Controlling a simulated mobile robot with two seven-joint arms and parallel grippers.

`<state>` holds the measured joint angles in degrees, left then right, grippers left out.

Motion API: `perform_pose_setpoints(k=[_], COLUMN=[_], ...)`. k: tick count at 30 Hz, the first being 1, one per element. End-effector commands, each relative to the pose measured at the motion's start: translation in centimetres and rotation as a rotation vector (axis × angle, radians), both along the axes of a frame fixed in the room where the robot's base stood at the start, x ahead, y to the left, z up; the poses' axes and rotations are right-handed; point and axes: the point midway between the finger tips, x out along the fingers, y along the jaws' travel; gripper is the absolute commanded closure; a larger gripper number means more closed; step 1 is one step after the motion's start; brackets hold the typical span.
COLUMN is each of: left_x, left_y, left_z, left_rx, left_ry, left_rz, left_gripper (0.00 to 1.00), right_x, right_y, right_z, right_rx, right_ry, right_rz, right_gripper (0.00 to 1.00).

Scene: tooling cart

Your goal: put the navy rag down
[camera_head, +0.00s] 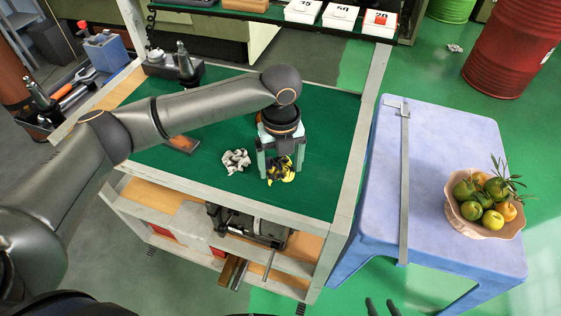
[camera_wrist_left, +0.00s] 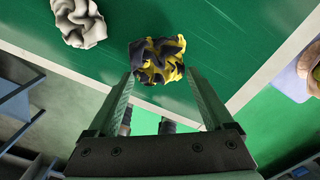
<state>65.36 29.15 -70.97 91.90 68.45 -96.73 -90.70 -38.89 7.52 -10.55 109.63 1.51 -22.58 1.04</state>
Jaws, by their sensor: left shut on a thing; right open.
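The navy rag (camera_head: 283,170) is a crumpled cloth with yellow patches, at the front part of the green cart top (camera_head: 320,130). My left gripper (camera_head: 280,168) points down over the cart top and is shut on the rag. In the left wrist view the rag (camera_wrist_left: 157,60) bunches between the fingertips (camera_wrist_left: 160,74). I cannot tell whether its underside touches the green surface. My right gripper (camera_head: 381,306) shows only as two dark tips at the bottom edge of the head view, apart and empty.
A crumpled grey-white rag (camera_head: 236,160) lies just left of the navy one. A brown block (camera_head: 183,143) lies farther left. The green surface right of the gripper is clear. A blue table (camera_head: 440,130) with a fruit bowl (camera_head: 484,220) stands at right.

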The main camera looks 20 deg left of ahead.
Motion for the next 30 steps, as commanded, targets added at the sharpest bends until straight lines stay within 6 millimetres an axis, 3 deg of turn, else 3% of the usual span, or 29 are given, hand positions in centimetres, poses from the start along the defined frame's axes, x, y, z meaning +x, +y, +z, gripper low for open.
perform_pose_setpoints(k=[30], left_x=[-0.04], left_y=[-0.02], left_z=[-0.9], left_rx=[0.0], left_ry=[0.001], left_rz=[0.0], left_gripper=[0.59], right_x=[0.0], right_y=[0.01], right_z=[0.08], right_rx=[0.0], right_ry=[-0.001], right_rz=[0.0], right_gripper=[0.5])
